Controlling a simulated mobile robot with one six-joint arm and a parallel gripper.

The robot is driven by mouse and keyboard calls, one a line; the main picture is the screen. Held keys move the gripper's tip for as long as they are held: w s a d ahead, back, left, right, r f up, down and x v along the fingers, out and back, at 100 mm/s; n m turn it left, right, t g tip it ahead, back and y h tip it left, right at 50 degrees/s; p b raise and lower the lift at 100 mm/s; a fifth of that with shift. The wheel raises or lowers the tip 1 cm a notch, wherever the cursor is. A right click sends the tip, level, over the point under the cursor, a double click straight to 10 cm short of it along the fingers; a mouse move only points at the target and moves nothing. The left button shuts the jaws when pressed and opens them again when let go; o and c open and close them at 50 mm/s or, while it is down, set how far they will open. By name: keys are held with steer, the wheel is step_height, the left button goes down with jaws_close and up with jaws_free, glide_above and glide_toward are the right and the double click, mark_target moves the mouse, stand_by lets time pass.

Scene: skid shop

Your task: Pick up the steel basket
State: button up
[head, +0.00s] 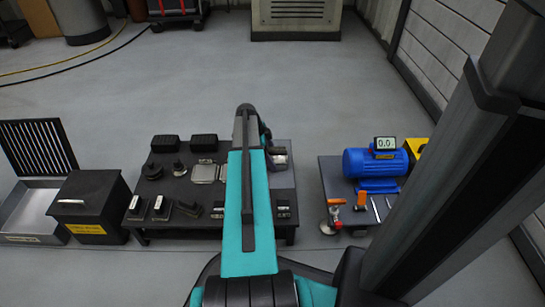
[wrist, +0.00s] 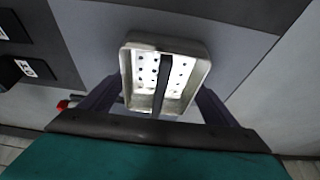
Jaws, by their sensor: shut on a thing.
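The steel basket (wrist: 137,95) is a small, pale metal tray with raised walls and a perforated bottom. A dark bar crosses its middle in the wrist view. My gripper (wrist: 159,92) is shut on it, with a dark finger at each side. In the head view my teal arm hides most of the gripper. A silver piece that looks like the basket (head: 279,158) shows just right of the arm, at the right end of the dark table (head: 285,180). I cannot tell whether it touches the table.
The dark table holds black blocks (head: 204,142), a silver square part (head: 205,172) and several small labelled items. At right, another low table (head: 333,185) carries a blue motor (head: 375,163) and orange-handled tools. At left stand a black box (head: 92,203) and an open grey case (head: 32,212).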

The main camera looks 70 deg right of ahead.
mark_target(273, 153)
steer(key=shift+r, duration=0.15)
steer(key=shift+r+p, duration=0.75)
steer(key=shift+r, duration=0.6)
steer(key=shift+w+a+r+p, duration=0.1)
steer(key=shift+a+r+p, duration=0.2)
steer(key=shift+r+p, duration=0.35)
steer(key=w+a+p, duration=0.1)
steer(key=a, duration=0.3)
steer(key=w+a+r+p, duration=0.1)
steer(key=w+a, duration=0.1)
steer(key=a, duration=0.2)
steer(key=w+a+p, duration=0.1)
steer(key=a+p, duration=0.1)
steer(key=a, duration=0.2)
steer(key=shift+w+a+r, duration=0.15)
steer(key=shift+w+a, duration=0.15)
steer(key=shift+a, duration=0.05)
steer(key=shift+w+a+p, duration=0.3)
steer(key=shift+w+a, duration=0.1)
steer(key=shift+a, duration=0.45)
